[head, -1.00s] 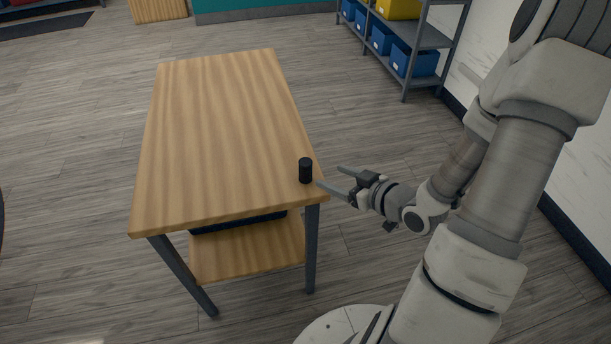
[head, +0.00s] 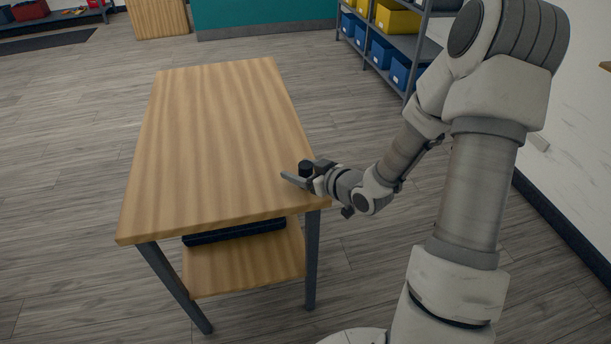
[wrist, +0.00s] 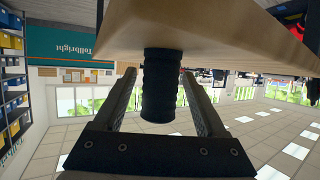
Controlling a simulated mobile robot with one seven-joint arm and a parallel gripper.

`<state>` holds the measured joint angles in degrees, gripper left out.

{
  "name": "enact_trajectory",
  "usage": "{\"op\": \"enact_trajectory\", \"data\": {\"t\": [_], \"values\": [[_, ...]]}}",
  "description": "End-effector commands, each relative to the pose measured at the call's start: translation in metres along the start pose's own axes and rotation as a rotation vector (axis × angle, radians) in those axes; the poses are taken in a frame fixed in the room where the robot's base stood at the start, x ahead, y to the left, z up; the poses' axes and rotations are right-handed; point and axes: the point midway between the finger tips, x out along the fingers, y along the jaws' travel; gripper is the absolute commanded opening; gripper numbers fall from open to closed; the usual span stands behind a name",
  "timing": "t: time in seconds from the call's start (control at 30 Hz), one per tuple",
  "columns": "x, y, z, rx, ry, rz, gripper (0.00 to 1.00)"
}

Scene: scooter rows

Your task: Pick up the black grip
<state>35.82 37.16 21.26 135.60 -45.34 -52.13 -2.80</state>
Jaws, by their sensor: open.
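The black grip (wrist: 161,85) is a short dark ribbed cylinder standing upright on the wooden table (head: 215,130), close to its right edge. In the wrist view, which is upside down, it is between the two fingers of my gripper (wrist: 161,95), with a visible gap on each side. In the head view, my gripper (head: 296,176) reaches over the table's right edge and hides most of the grip; only its dark top (head: 305,167) shows. My gripper is open and holds nothing.
A lower shelf (head: 250,262) under the table carries a dark flat object (head: 235,232). A grey rack (head: 385,45) with blue and yellow bins stands at the back right. The tabletop left of the grip is bare.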

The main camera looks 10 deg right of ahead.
Motion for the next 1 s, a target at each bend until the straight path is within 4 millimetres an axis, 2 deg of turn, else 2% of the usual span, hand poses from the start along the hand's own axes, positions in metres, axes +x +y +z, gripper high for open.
{"op": "enact_trajectory", "data": {"t": [0.1, 0.33, 0.37, 0.73, 0.77, 1.0], "values": [[0.0103, -0.0003, 0.0011, 0.001, -0.001, -0.001, 0.74], [0.0110, 0.0003, -0.0001, 0.001, -0.001, 0.001, 0.74], [0.0110, 0.0003, -0.0001, 0.001, -0.001, 0.001, 0.70], [0.0107, 0.0003, 0.0000, 0.000, -0.001, 0.000, 0.03], [0.0107, 0.0003, 0.0000, 0.000, -0.001, 0.000, 0.00], [0.0107, 0.0003, -0.0002, 0.000, 0.000, 0.000, 0.00]]}}
